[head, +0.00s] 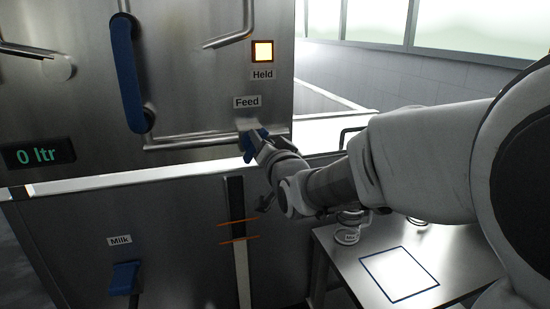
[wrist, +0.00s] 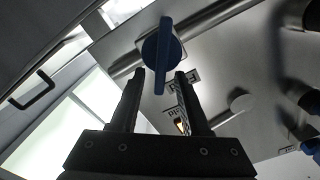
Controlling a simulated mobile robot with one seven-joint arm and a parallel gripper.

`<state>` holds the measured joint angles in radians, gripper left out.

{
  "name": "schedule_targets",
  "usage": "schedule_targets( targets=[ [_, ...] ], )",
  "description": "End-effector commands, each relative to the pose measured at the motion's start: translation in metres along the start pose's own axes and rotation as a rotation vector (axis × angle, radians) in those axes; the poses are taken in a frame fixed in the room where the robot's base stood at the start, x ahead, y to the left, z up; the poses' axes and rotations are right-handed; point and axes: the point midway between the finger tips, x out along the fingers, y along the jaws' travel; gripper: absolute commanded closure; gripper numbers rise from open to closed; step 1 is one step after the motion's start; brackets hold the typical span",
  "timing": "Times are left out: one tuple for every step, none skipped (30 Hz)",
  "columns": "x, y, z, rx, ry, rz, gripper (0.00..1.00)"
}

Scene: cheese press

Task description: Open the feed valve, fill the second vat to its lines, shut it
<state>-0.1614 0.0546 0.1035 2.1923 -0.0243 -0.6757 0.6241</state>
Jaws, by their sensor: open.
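The feed valve has a blue lever handle (wrist: 163,45) on a round mount on the steel panel; in the head view the blue handle (head: 248,150) shows under the "Feed" label, partly covered by my gripper (head: 259,143). In the wrist view my gripper (wrist: 158,76) is open, with the lever's lower end between the fingertips and not clamped. The upright level gauge (head: 237,195) on the lower steel front is dark above and pale below. Two orange lines (head: 238,239) cross it, and the pale part reaches up to about the lower line.
A display (head: 38,153) reads "0 ltr". A "Held" lamp (head: 262,51) glows. A long blue handle (head: 125,75) stands upright on the panel. A blue "Milk" valve (head: 125,278) sits below left. A side table (head: 452,266) with a blue-outlined square stands at right.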

Motion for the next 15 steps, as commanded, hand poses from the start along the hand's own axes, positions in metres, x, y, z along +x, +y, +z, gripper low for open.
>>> schedule_targets(
  targets=[
    [-0.01, -0.001, -0.002, -0.001, 0.001, 0.0, 0.54],
    [-0.016, -0.001, -0.001, 0.0, 0.001, 0.0, 0.54],
    [-0.024, -0.001, -0.002, -0.001, 0.001, -0.001, 0.54],
    [-0.03, -0.001, -0.002, -0.001, 0.002, -0.001, 0.54],
    [-0.036, -0.001, -0.002, -0.001, 0.002, -0.001, 0.54],
    [-0.044, -0.001, -0.002, -0.001, 0.002, -0.001, 0.54],
    [-0.05, -0.001, -0.002, -0.001, 0.002, -0.001, 0.54],
    [-0.056, -0.001, -0.002, -0.001, 0.002, 0.0, 0.54],
    [-0.064, -0.001, -0.002, -0.001, 0.002, 0.0, 0.54],
    [-0.07, -0.001, -0.002, -0.001, 0.002, -0.001, 0.54],
    [-0.076, -0.001, -0.002, 0.0, 0.002, 0.0, 0.54],
    [-0.083, -0.001, -0.002, 0.0, 0.003, -0.001, 0.54],
    [-0.089, -0.001, -0.002, 0.0, 0.002, -0.001, 0.54],
    [-0.095, -0.002, -0.002, 0.0, 0.002, -0.002, 0.54],
    [-0.102, -0.001, -0.001, 0.0, 0.002, -0.002, 0.54]
  ],
)
